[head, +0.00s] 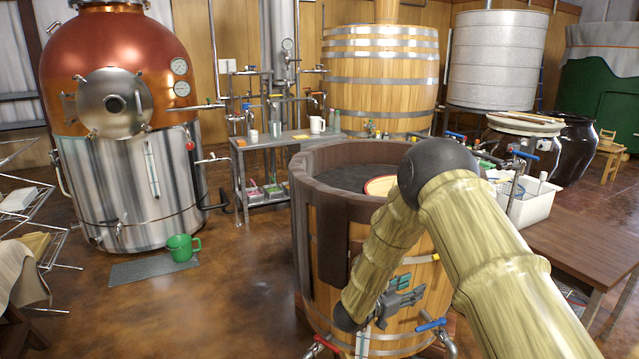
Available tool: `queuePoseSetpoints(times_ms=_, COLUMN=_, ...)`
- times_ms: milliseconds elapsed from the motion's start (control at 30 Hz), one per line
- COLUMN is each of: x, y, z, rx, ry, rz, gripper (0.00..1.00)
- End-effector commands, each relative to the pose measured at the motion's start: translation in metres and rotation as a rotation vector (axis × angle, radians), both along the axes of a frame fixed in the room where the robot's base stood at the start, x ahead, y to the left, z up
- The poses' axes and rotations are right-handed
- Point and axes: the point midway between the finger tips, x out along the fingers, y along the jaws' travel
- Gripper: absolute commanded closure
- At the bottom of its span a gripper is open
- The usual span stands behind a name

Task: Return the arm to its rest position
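My arm comes in from the lower right, bends at a dark elbow above the wooden vat (325,240), and its forearm slopes down to the left in front of the vat. My gripper (408,294), small and grey-green, shows at the low end of the forearm, pointing right, in front of the vat's staves. Nothing is seen held in it. Its fingers are too small to tell whether they are open or shut. The elbow and forearm hide part of the vat's right side.
The vat has a dark top with a round light-coloured disc (379,186), partly hidden. Red-handled (322,346) and blue-handled (432,324) taps stand close below my gripper. A brown table (585,245) and white bin (532,205) are at right.

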Motion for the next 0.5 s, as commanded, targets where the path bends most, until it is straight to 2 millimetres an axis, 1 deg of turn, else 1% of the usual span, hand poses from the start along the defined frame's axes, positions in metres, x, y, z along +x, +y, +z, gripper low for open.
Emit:
queuePoseSetpoints(times_ms=33, x=-0.015, y=-0.001, z=-0.02, rx=0.016, ry=0.067, rz=0.075, gripper=0.6)
queuePoseSetpoints(times_ms=67, x=-0.023, y=-0.001, z=-0.035, rx=0.029, ry=0.104, rz=0.121, gripper=0.6)
queuePoseSetpoints(times_ms=100, x=-0.036, y=0.0, z=-0.053, rx=0.047, ry=0.156, rz=0.181, gripper=0.6)
queuePoseSetpoints(times_ms=167, x=-0.057, y=0.003, z=-0.081, rx=0.083, ry=0.236, rz=0.265, gripper=0.6)
queuePoseSetpoints(times_ms=200, x=-0.073, y=0.006, z=-0.098, rx=0.106, ry=0.29, rz=0.316, gripper=0.6)
queuePoseSetpoints(times_ms=267, x=-0.099, y=0.01, z=-0.121, rx=0.145, ry=0.368, rz=0.384, gripper=0.6)
queuePoseSetpoints(times_ms=300, x=-0.117, y=0.013, z=-0.135, rx=0.173, ry=0.421, rz=0.426, gripper=0.6)
queuePoseSetpoints(times_ms=367, x=-0.146, y=0.017, z=-0.154, rx=0.213, ry=0.498, rz=0.482, gripper=0.6)
queuePoseSetpoints(times_ms=400, x=-0.166, y=0.019, z=-0.165, rx=0.241, ry=0.549, rz=0.517, gripper=0.6)
queuePoseSetpoints(times_ms=467, x=-0.197, y=0.024, z=-0.18, rx=0.286, ry=0.626, rz=0.564, gripper=0.6)
queuePoseSetpoints(times_ms=500, x=-0.218, y=0.027, z=-0.188, rx=0.315, ry=0.675, rz=0.594, gripper=0.6)
